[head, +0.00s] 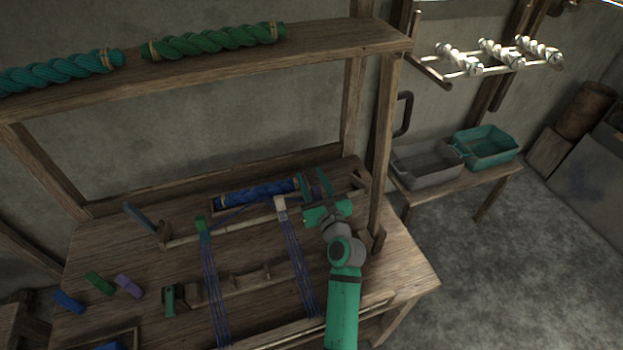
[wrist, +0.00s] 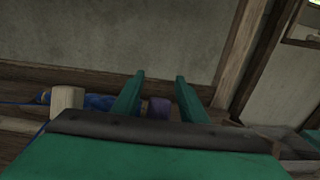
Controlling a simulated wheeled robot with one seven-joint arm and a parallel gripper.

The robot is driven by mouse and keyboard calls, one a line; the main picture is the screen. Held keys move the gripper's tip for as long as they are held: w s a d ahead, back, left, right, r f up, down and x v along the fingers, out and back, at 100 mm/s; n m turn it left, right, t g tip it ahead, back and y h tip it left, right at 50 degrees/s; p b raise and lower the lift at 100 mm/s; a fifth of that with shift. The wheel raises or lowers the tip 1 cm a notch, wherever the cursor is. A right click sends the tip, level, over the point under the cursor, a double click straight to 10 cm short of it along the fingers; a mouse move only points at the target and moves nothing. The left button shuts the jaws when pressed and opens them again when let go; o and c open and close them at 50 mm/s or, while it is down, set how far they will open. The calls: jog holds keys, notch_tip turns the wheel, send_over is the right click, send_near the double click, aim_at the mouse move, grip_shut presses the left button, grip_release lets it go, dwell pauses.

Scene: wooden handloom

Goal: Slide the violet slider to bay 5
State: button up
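My gripper (head: 313,181) is open at the right part of the loom's rail (head: 240,226). In the wrist view my gripper (wrist: 159,78) has a gap between its fingers and does not clearly touch the slider. A cream slider (head: 280,206) and a green slider (head: 201,225) sit further left on the rail. I cannot read any bay marks.
Blue threads (head: 297,262) run down from the cream and green sliders. A blue yarn roll (head: 256,191) lies behind the rail. An upright post (head: 384,150) stands close right of my gripper. Loose green, blue and violet blocks (head: 128,286) lie on the table at left.

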grip_shut()
jog(key=d, duration=0.1)
jog(key=w+d, duration=0.1)
jog(key=d, duration=0.1)
jog(key=shift+w, duration=0.25)
grip_release()
jog(key=shift+s, duration=0.15)
jog(key=shift+d, duration=0.1)
